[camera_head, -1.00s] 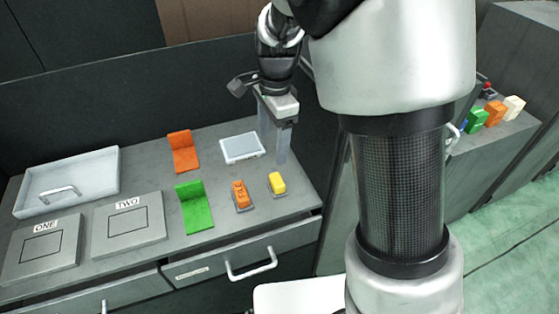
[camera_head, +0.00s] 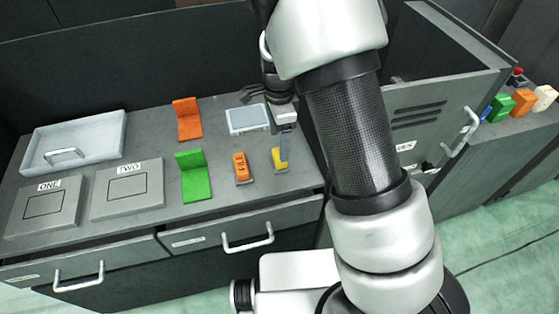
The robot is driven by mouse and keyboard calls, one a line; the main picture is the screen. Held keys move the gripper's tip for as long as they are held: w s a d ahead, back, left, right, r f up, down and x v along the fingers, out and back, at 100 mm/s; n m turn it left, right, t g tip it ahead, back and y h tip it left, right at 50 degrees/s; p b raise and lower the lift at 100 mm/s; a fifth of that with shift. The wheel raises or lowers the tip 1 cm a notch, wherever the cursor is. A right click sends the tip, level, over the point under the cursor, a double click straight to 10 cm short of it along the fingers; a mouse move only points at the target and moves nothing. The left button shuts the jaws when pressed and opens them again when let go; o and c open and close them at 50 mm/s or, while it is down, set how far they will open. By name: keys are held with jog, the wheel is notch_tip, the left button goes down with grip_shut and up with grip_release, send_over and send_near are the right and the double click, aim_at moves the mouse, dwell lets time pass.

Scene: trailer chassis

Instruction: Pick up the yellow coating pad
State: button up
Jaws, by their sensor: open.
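The yellow coating pad (camera_head: 277,158) sits on a small dark base near the right front of the grey bench top (camera_head: 225,190). I cannot tell from this view whether a finger touches the pad.
An orange block (camera_head: 240,167) on a similar base stands just left of the pad. A green angled piece (camera_head: 194,178), an orange angled piece (camera_head: 187,118), a white-framed plate (camera_head: 247,119), two labelled plates (camera_head: 127,188) and a white tray (camera_head: 122,140) share the bench.

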jog(key=f, duration=0.8)
jog(key=shift+w+b, duration=0.3)
jog(key=shift+b, duration=0.05)
jog(key=shift+r, duration=0.1)
jog(key=c, duration=1.2)
notch_tip(320, 180, up, 10)
jog(key=shift+r+p, duration=0.1)
jog(key=shift+p, duration=0.45)
jog(key=shift+c, duration=0.2)
jog(key=o, duration=0.6)
jog(key=c, duration=0.4)
